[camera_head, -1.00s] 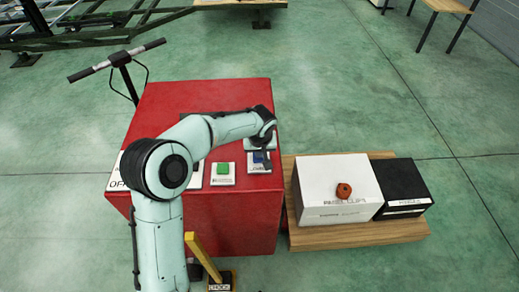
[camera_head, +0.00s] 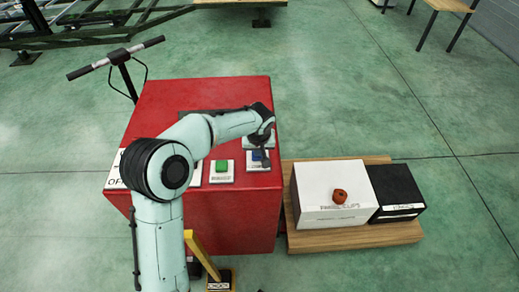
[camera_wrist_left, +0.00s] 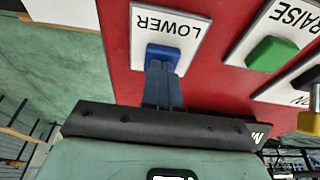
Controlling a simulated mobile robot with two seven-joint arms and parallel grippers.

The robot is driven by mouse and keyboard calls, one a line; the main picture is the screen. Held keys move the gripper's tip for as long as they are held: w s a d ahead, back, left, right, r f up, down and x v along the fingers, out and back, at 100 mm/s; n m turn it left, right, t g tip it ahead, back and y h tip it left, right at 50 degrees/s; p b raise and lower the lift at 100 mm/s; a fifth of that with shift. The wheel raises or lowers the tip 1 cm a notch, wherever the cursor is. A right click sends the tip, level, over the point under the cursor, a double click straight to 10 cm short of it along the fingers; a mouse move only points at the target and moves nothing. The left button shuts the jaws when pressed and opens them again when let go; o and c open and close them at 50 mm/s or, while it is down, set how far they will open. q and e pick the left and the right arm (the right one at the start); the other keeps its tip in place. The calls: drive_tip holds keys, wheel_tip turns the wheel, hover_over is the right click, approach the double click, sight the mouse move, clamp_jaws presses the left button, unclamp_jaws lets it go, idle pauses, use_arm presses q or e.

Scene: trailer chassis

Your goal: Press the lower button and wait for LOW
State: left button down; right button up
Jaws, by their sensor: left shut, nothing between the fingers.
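The blue button (camera_wrist_left: 163,54) sits on a white plate marked LOWER (camera_wrist_left: 168,28) in the left wrist view. In the head view the button (camera_head: 258,154) is partly covered by my left gripper (camera_head: 264,160). The left gripper is shut with nothing in it. In the left wrist view its fingertips (camera_wrist_left: 162,72) overlap the near face of the blue button and look to be against it. The green button (camera_head: 222,166) is beside it on the red cabinet (camera_head: 235,215), and its plate reads RAISE in the left wrist view (camera_wrist_left: 270,53). No LOW reading shows. My right gripper is out of view.
A wooden platform (camera_head: 375,236) beside the cabinet holds a white box (camera_head: 318,185) with a reddish-brown piece (camera_head: 340,196) on top, and a black box (camera_head: 396,187). A yellow handle (camera_head: 200,255) stands at the cabinet's front.

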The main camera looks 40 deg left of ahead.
use_arm(q)
wheel_tip(320, 180, up, 3)
drive_tip(key=shift+w+a+r+p, duration=0.1)
drive_tip(key=shift+r+p, duration=0.05)
drive_tip(key=shift+p, duration=0.45)
drive_tip(key=v, duration=1)
